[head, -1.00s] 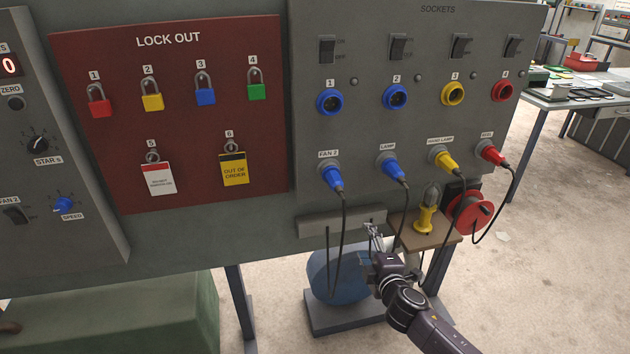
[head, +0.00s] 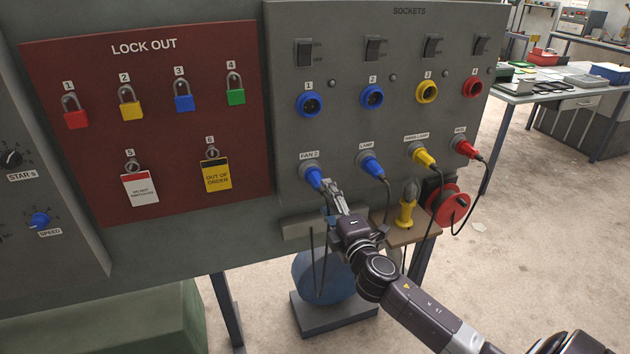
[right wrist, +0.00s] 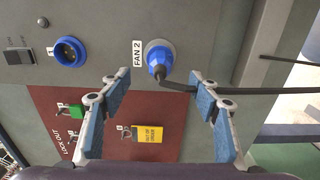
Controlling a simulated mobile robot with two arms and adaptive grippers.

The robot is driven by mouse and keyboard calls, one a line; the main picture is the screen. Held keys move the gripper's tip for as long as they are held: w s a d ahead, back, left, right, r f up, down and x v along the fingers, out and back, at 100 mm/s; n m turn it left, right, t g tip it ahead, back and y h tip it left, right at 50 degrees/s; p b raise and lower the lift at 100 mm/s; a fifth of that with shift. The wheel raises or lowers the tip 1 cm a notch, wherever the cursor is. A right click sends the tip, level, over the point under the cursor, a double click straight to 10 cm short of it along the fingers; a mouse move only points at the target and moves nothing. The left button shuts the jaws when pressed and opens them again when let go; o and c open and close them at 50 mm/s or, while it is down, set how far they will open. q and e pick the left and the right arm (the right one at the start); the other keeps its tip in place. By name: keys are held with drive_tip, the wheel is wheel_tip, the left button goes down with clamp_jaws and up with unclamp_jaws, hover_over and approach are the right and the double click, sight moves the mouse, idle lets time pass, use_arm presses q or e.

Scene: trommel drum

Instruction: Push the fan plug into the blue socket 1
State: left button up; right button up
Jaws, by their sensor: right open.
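The blue fan plug (head: 316,179) sits in its holder under the FAN 2 label, low on the grey panel, with a black cable hanging from it. In the right wrist view the plug (right wrist: 159,60) lies ahead, between and beyond the fingertips. My right gripper (head: 333,190) is open beside the plug's lower right; it also shows open and empty in the right wrist view (right wrist: 155,82). Blue socket 1 (head: 309,104) is empty, straight above the plug; it also shows in the right wrist view (right wrist: 70,52). My left gripper is not in view.
The blue lamp plug (head: 371,166) is just right of the fan plug, then the yellow hand lamp plug (head: 423,157). A grey ledge (head: 300,228) juts out below. The red lock-out board (head: 150,130) is at left. The space before the sockets is clear.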

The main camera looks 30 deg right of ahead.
sight(317, 183)
drive_tip(key=shift+b+x, duration=0.75)
drive_tip(key=shift+x, duration=3.7)
clamp_jaws()
drive_tip(key=shift+s, duration=0.1)
drive_tip(key=shift+s, duration=0.2)
drive_tip(key=shift+p+v, duration=0.8)
drive_tip(key=shift+v, duration=1.9)
